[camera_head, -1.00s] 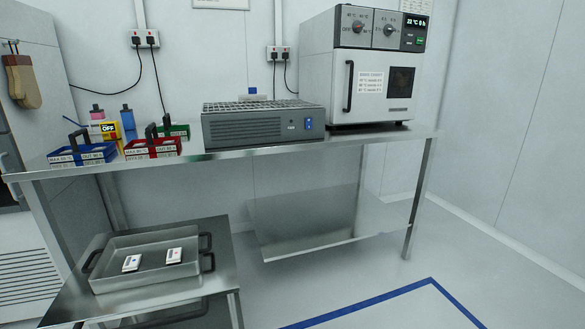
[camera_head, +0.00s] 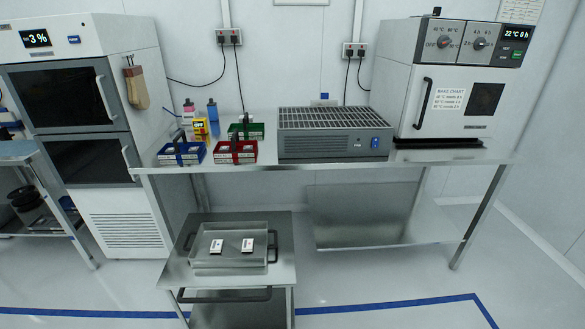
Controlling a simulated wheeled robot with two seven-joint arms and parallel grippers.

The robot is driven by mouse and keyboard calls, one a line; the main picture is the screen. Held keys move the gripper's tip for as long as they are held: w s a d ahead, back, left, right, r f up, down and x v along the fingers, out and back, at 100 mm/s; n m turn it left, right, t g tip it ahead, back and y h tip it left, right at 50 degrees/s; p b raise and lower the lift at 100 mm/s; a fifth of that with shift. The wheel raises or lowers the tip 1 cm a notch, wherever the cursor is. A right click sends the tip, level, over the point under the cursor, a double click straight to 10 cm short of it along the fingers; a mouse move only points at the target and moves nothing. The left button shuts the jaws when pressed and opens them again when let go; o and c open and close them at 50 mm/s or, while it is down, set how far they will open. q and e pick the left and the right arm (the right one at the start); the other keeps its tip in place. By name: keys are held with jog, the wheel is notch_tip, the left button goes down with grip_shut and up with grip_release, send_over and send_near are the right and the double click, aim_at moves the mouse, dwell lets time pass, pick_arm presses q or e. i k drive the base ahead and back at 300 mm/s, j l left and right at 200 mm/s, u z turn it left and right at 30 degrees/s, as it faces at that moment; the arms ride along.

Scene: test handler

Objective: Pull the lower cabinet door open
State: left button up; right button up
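A tall cabinet (camera_head: 148,62) with a "3 %" display stands at the left in the head view. Its lower door (camera_head: 86,160) has a dark window in a grey frame and looks shut. A vertical bar handle (camera_head: 127,160) is on that door's right side. The upper door (camera_head: 70,95) above it also looks shut, with its own handle (camera_head: 101,91) on the right. Neither of my grippers shows in the view.
A steel bench (camera_head: 330,160) right of the cabinet carries blue and red baskets, a grey unit (camera_head: 332,145) and an oven (camera_head: 397,75). A low cart (camera_head: 180,270) with a tray stands in front. Another table (camera_head: 18,152) is at far left. Floor before the cabinet looks clear.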

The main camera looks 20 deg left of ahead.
aim_at(98, 160)
jog(key=u, duration=1.25)
